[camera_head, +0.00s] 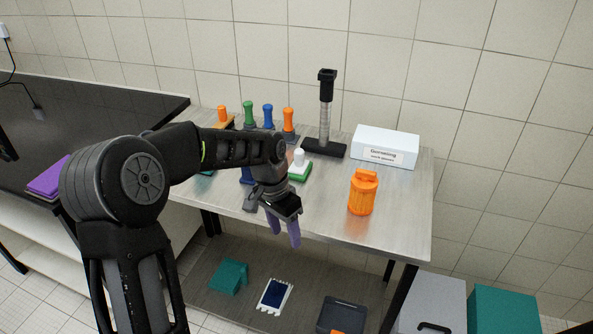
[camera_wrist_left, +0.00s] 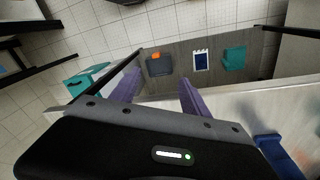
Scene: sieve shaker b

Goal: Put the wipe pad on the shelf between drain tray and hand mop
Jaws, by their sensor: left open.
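A white-edged pad with a dark blue face (camera_head: 274,297), which looks like the wipe pad, lies on the lower shelf (camera_head: 255,262). It also shows in the left wrist view (camera_wrist_left: 201,61). To its left in the head view is a teal block-like thing (camera_head: 229,277), perhaps the hand mop. To its right is a dark grey tray (camera_head: 341,314) with something orange in it, perhaps the drain tray. The pad touches neither. My left gripper (camera_head: 284,232) is open and empty, purple fingers pointing down at the table's front edge, above the shelf. My right gripper is out of view.
The table top (camera_head: 320,205) above the shelf holds an orange canister (camera_head: 362,192), a white labelled box (camera_head: 391,148), a black-topped stand (camera_head: 325,115) and several coloured-handled tools. A purple pad-like thing (camera_head: 47,178) lies on the black counter. Teal box (camera_head: 502,309) stands on the floor.

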